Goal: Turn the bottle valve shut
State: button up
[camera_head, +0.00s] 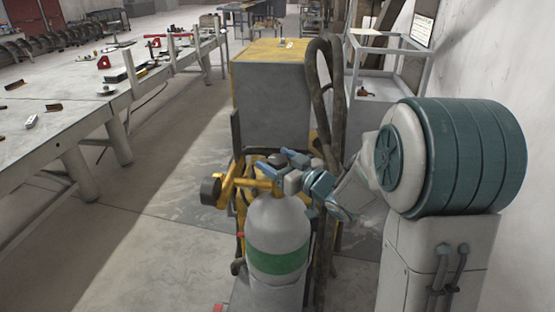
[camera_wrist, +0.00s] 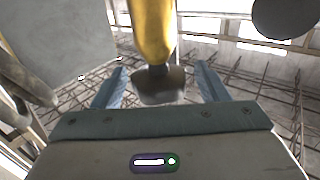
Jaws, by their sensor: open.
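The gas bottle (camera_head: 278,225) stands upright in the head view, grey with a green band. A yellow valve body (camera_head: 240,183) with a dark round gauge (camera_head: 210,190) sits at its top. My gripper (camera_head: 281,162) is at the bottle top, coming from the right, with blue fingers. In the wrist view, the dark valve knob (camera_wrist: 160,88) at the end of the yellow valve body (camera_wrist: 152,28) lies between the two open fingers of my gripper (camera_wrist: 160,80). Gaps show on both sides of the knob, and neither finger visibly touches it.
A yellow and grey cabinet (camera_head: 270,95) stands right behind the bottle. Thick dark hoses (camera_head: 326,90) hang beside it. A long workbench (camera_head: 60,115) with tools runs along the left. The floor (camera_head: 160,215) between bench and bottle is clear. A white wall is at right.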

jog(key=c, duration=1)
jog(key=shift+f+m+t+h+b, duration=0.1)
jog(key=shift+m+t+h+b, duration=0.25)
jog(key=shift+b, duration=0.35)
jog(key=shift+m+t+h+b, duration=0.35)
jog(key=shift+m+h+b, duration=0.1)
jog(key=shift+h+b, duration=0.15)
jog(key=o, duration=1)
